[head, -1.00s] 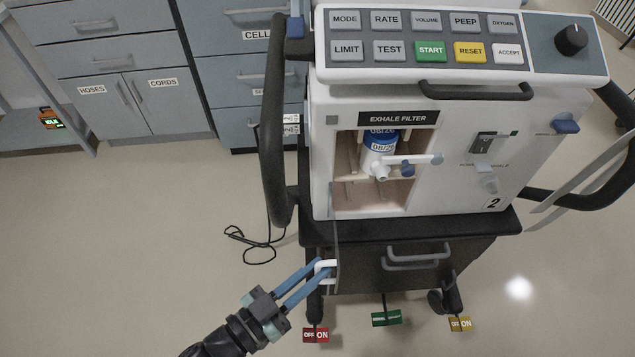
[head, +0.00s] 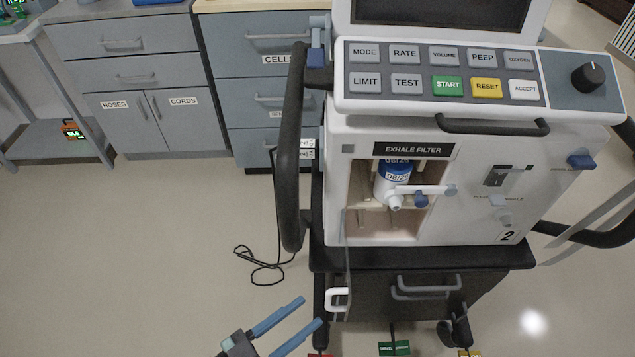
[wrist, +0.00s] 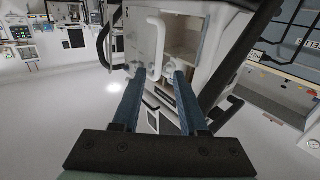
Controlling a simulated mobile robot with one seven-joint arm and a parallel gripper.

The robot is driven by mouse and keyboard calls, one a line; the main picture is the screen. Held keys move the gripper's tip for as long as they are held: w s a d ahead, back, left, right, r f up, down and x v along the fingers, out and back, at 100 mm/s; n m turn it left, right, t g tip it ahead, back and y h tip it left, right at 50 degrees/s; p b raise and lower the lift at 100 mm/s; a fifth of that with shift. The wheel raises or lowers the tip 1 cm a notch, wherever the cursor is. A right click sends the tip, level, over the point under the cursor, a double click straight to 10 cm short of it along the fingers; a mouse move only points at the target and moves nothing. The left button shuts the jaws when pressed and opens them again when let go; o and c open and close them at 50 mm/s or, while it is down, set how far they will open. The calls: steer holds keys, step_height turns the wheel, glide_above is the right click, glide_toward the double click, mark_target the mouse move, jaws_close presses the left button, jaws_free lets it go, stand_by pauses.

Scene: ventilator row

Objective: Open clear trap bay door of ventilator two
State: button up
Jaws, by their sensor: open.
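Ventilator two (head: 470,215), a white unit marked "2", stands on a black cart. Its bay under the EXHALE FILTER label is uncovered and holds a white and blue canister (head: 392,180). The clear bay door (head: 347,265) stands swung out toward me, seen nearly edge-on at the bay's left side. Its white handle (head: 337,299) shows at the lower end; the handle also shows in the wrist view (wrist: 156,45). My gripper (head: 311,311) is open and empty, its blue fingers a short way left of and below the handle, not touching it in the head view.
A black side rail (head: 290,150) runs up the ventilator's left. A dark drawer (head: 425,290) with a grey handle is below the bay. A black cable (head: 262,268) lies on the floor. Grey cabinets (head: 140,75) stand behind; the floor at left is clear.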

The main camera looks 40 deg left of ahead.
steer(key=v, duration=0.8)
stand_by(0.4)
